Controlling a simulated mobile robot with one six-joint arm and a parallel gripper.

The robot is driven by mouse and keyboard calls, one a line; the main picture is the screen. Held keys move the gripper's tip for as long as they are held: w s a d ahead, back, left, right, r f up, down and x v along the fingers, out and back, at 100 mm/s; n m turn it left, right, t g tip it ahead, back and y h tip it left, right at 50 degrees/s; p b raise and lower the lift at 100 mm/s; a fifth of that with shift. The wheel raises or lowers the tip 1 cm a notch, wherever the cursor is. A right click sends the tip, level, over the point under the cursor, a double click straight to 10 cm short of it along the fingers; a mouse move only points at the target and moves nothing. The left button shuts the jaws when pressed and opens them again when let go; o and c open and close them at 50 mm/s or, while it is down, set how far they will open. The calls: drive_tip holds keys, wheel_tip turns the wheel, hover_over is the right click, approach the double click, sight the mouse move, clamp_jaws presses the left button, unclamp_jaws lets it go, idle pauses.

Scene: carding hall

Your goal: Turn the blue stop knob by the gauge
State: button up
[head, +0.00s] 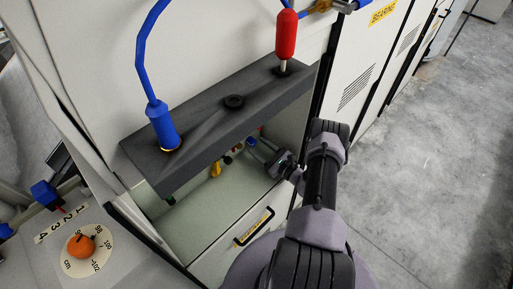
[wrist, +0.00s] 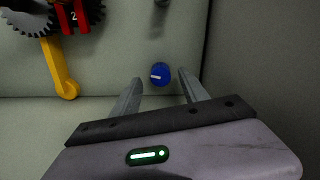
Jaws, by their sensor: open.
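The blue knob (wrist: 160,74) is round with a white mark across its left half, set on a pale green panel in the wrist view. My gripper (wrist: 160,78) is open, with one finger to the left of the knob and one to the right. A gap shows on both sides; I cannot tell how far the tips are from the panel. In the head view the gripper (head: 262,149) reaches into the recess under a dark shelf, and a small blue spot there looks like the knob (head: 252,142). I cannot make out a gauge.
A yellow lever (wrist: 62,75) hangs below dark gears and a red number 2 tag (wrist: 74,16) left of the knob. A grey wall (wrist: 265,60) stands close on the right. The dark shelf (head: 215,125) with blue and red plugs overhangs the recess.

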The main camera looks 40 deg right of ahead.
drive_tip(key=shift+w, duration=0.9)
clamp_jaws()
drive_tip(key=shift+f+m+b, duration=0.2)
drive_tip(key=shift+m+b, duration=0.3)
drive_tip(key=shift+b, duration=0.25)
drive_tip(key=shift+m+b, duration=0.45)
drive_tip(key=shift+m, duration=0.25)
drive_tip(key=shift+r+m, duration=0.2)
drive_tip(key=shift+m, duration=0.2)
unclamp_jaws()
